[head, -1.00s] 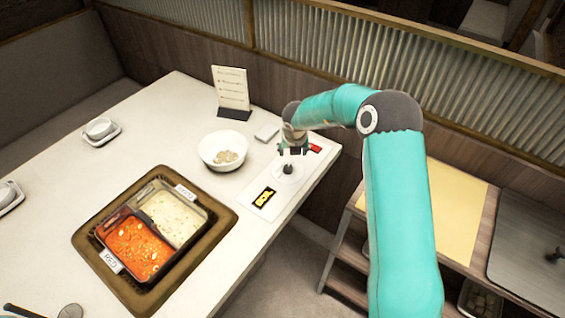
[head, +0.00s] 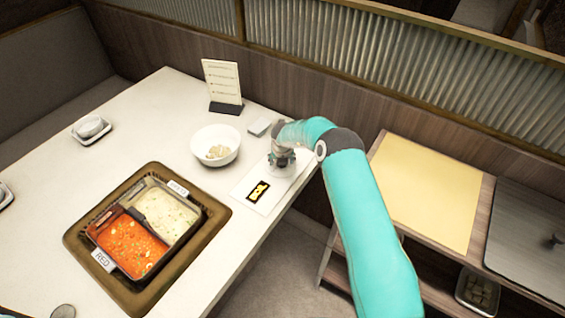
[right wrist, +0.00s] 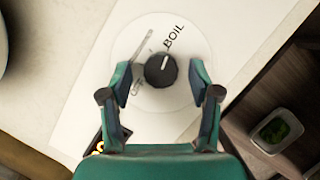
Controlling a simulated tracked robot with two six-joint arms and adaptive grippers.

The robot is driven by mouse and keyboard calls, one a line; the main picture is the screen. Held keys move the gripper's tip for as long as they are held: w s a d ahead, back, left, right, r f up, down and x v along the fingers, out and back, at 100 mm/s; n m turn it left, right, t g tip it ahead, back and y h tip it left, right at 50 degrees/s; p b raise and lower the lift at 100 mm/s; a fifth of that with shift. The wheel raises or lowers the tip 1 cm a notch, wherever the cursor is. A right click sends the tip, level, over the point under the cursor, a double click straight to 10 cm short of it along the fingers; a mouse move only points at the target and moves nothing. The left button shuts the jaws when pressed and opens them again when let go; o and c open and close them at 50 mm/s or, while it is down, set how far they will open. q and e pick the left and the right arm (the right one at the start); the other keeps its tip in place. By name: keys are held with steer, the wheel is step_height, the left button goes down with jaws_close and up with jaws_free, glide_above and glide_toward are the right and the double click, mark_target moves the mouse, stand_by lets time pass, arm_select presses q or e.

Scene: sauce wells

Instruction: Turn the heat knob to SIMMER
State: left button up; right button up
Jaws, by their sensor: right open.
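The heat knob (right wrist: 160,70) is black and round, on a pale round dial (right wrist: 185,95) set in a white panel. Its white mark points up and a little right, toward the word BOIL. My right gripper (right wrist: 162,80) is open, one finger on each side of the knob, with a visible gap on both sides. In the head view my right gripper (head: 281,160) is down over the dial and mostly hides the knob. My left gripper is not in view.
A yellow-and-black display (head: 258,191) lies on the panel beside the dial. A white bowl (head: 216,145), a menu stand (head: 222,86) and a small white block (head: 259,126) stand nearby. The two-part pot (head: 185,238) of red and white broth sits left.

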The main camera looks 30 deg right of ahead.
steer(key=shift+w+f, duration=0.15)
steer(key=shift+f, duration=0.15)
steer(key=shift+c, duration=0.3)
steer(key=c, duration=1.1)
steer(key=shift+o, duration=0.2)
steer(key=shift+d+n+y+b, duration=0.1)
steer(key=shift+n+y+b, duration=0.45)
steer(key=shift+n, duration=1.15)
steer(key=shift+n+t+y, duration=0.25)
steer(key=shift+n+t, duration=0.05)
steer(key=shift+n, duration=0.2)
steer(key=o, duration=1.1)
